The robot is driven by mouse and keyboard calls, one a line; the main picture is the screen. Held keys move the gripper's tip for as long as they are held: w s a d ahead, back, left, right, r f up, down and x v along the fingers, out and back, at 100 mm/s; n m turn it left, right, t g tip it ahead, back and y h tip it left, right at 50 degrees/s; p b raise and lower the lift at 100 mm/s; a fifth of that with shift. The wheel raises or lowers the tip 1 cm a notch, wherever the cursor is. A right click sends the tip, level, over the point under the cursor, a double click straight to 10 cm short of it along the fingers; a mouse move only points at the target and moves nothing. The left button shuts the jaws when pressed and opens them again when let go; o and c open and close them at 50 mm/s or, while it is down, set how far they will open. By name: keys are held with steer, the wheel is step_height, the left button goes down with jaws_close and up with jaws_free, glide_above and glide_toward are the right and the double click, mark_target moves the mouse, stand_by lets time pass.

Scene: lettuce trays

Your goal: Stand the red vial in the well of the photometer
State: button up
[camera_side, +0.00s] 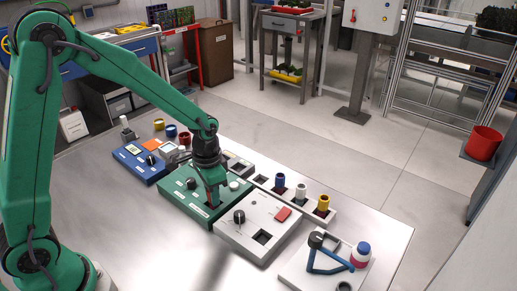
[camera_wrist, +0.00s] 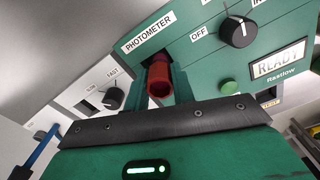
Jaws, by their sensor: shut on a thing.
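The vial is right beside the label, over a dark patch that looks like the well, mostly hidden by the vial and fingers. In the side view my gripper (camera_side: 213,193) is down at the front right of the photometer (camera_side: 185,203). How deep the vial sits cannot be told.
A white device (camera_side: 256,222) with a dial and dark square opening adjoins the photometer on the right. A blue device (camera_side: 139,160) is on the left. A rack (camera_side: 314,216) with blue, white and yellow vials stands behind. A white-based stand (camera_side: 300,270) is front right.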

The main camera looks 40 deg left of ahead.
steer(key=o, duration=1)
steer(key=shift+o, duration=0.2)
steer(key=shift+r, duration=3.7)
steer(key=shift+r, duration=0.1)
step_height(320, 180, up, 8)
steer(key=shift+r, duration=0.15)
